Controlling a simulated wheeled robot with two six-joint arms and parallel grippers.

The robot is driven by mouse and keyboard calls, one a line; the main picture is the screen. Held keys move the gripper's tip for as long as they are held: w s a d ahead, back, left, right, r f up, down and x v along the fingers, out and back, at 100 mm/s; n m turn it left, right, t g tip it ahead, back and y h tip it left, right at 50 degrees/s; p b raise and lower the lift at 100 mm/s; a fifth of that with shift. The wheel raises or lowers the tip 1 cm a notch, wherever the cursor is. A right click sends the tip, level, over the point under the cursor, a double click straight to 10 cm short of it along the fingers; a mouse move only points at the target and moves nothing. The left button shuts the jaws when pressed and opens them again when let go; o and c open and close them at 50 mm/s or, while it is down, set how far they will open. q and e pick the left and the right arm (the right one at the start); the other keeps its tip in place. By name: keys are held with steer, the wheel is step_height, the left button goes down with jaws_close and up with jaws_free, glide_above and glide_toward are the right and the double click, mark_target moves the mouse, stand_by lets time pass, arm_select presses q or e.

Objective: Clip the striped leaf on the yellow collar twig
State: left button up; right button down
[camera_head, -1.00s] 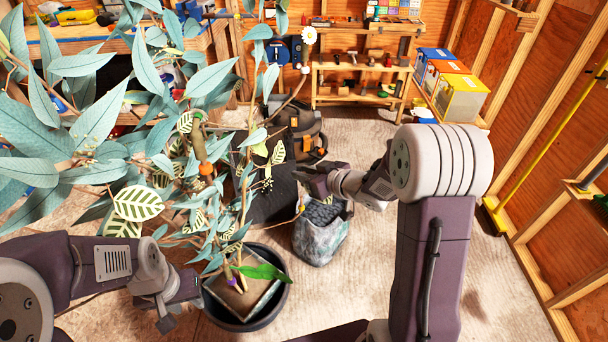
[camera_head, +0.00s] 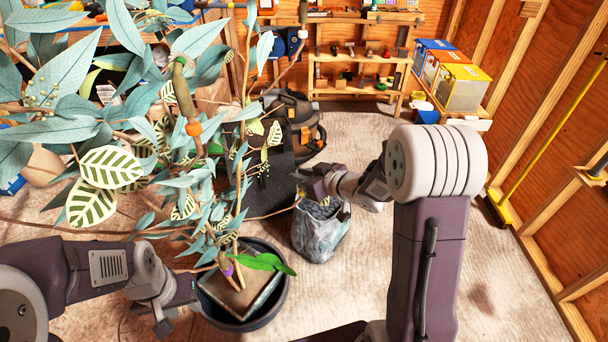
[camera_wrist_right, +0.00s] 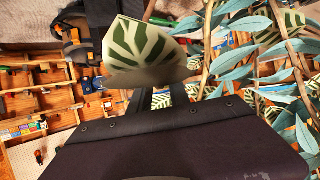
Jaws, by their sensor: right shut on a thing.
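The potted plant (camera_head: 222,213) has teal leaves and several green-and-cream striped leaves, such as one at the left (camera_head: 111,167). An orange collar (camera_head: 193,129) and a purple collar (camera_head: 228,270) show on its stems. A small yellow spot (camera_head: 299,199) shows beside my right gripper; I cannot tell whether it is the yellow collar. My right gripper (camera_head: 308,184) is shut, right of the plant. In the right wrist view a striped leaf (camera_wrist_right: 143,43) is at its jaws and appears held. My left gripper (camera_head: 178,307) is low beside the pot; its jaw opening is unclear.
The dark pot (camera_head: 276,307) stands on the pale floor. A grey bag (camera_head: 321,236) stands below my right gripper. The floor at the right is open.

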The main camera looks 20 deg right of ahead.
steer(key=shift+a, duration=0.15)
steer(key=shift+s+r, duration=0.1)
steer(key=shift+s, duration=0.15)
arm_select(q)
steer(key=shift+s+d, duration=0.15)
steer(key=shift+s, duration=0.3)
arm_select(e)
steer(key=shift+s, duration=0.15)
steer(key=c, duration=0.8)
jaws_free()
steer(key=shift+c, duration=0.2)
steer(key=shift+s+d+r+p, duration=0.25)
steer(key=shift+s+d+p, duration=0.1)
steer(key=shift+p+v, duration=1.7)
steer(key=shift+v, duration=1.35)
arm_select(q)
step_height(320, 180, up, 4)
